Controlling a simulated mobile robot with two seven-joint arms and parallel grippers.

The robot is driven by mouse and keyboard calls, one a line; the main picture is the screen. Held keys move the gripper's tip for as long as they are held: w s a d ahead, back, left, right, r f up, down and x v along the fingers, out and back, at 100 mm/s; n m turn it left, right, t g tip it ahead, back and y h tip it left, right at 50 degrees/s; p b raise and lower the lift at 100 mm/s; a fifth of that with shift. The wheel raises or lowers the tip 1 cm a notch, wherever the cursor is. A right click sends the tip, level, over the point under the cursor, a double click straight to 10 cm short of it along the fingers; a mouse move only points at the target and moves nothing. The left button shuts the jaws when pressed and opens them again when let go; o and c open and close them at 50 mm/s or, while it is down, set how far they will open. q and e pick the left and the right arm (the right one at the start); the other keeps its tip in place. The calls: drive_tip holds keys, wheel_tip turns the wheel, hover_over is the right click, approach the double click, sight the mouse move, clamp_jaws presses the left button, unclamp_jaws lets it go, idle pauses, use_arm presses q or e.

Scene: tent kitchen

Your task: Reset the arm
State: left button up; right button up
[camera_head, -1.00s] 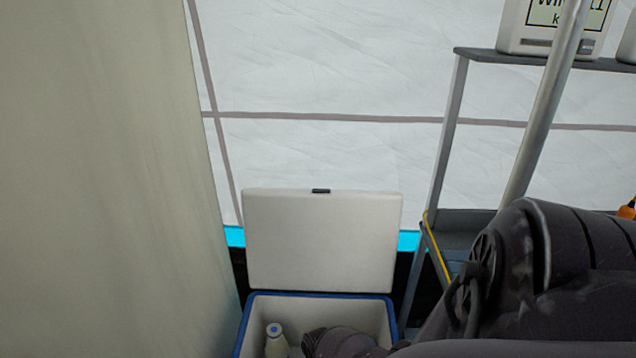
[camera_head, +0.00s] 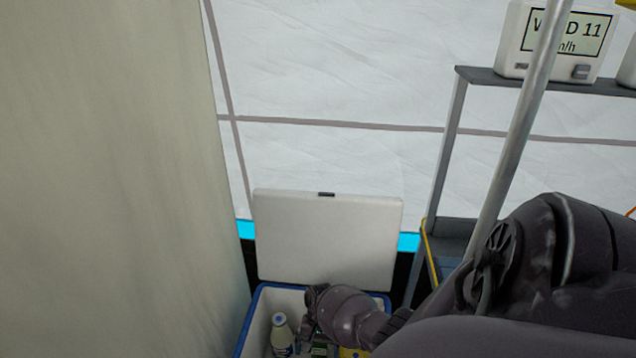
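My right arm (camera_head: 530,270) comes in from the lower right and reaches down to an open cooler box (camera_head: 262,296) with a blue rim. Its wrist is over the inside of the cooler. The fingers of my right gripper are hidden or too dark to make out. A white bottle (camera_head: 281,334) with a blue cap stands inside the cooler, left of the wrist. My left gripper is not in view.
The cooler's white lid (camera_head: 327,240) stands open behind it. A grey metal shelf (camera_head: 462,100) with a display device (camera_head: 556,38) is at right, with a metal pole (camera_head: 525,130) in front. A beige tent wall (camera_head: 110,180) borders the left.

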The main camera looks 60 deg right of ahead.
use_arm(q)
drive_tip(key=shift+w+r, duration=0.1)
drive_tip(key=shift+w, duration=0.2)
